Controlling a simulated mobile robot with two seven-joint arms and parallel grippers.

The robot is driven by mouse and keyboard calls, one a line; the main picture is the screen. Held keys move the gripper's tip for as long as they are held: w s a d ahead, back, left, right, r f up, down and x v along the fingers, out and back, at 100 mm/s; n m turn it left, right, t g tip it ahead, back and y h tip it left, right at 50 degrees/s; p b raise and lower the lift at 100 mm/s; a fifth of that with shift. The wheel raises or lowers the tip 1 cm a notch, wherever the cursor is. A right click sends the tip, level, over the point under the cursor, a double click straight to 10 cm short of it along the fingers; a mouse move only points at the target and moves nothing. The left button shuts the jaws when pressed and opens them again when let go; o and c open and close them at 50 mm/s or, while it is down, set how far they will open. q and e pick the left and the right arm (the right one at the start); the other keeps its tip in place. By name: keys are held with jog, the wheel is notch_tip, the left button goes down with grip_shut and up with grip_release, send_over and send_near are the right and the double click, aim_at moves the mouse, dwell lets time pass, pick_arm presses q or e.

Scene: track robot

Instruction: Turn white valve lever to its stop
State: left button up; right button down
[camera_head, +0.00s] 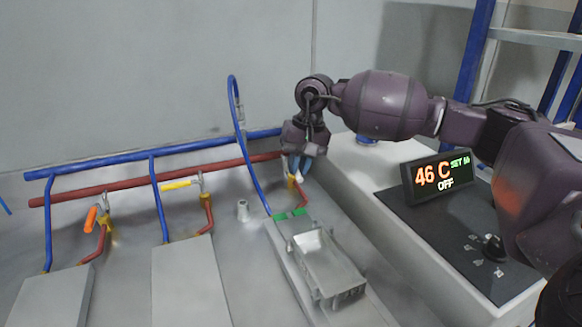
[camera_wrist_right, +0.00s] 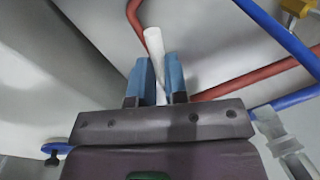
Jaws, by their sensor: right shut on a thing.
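The white valve lever (camera_wrist_right: 154,48) shows in the right wrist view as a pale bar between two blue fingers, its end sticking out past their tips. My right gripper (camera_wrist_right: 158,75) is shut on it. In the head view my right gripper (camera_head: 299,166) reaches down at the right end of the pipes, over the valve on the rightmost red branch pipe (camera_head: 301,193). There the gripper hides most of the lever, so its angle is hard to tell. My left gripper is not in view.
An orange lever (camera_head: 91,219) and a yellow lever (camera_head: 176,185) sit on the other branches to the left. A blue hose (camera_head: 243,140) loops close left of my gripper. A metal tray (camera_head: 327,262) lies in front. A display (camera_head: 438,178) reading 46 C, OFF stands right, beneath my arm.

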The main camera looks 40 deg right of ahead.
jog(key=shift+s+d+n+b, duration=0.15)
jog(key=shift+d+n+b, duration=0.25)
jog(key=shift+n, duration=0.6)
jog(key=c, duration=1.1)
grip_release()
jog(key=shift+r, duration=0.15)
jog(key=r, duration=0.3)
jog(key=d+r+p, duration=0.1)
jog(key=r, duration=0.3)
jog(key=d+r, duration=0.1)
jog(key=r, duration=0.2)
jog(key=shift+s+r, duration=0.2)
jog(key=shift+s, duration=0.05)
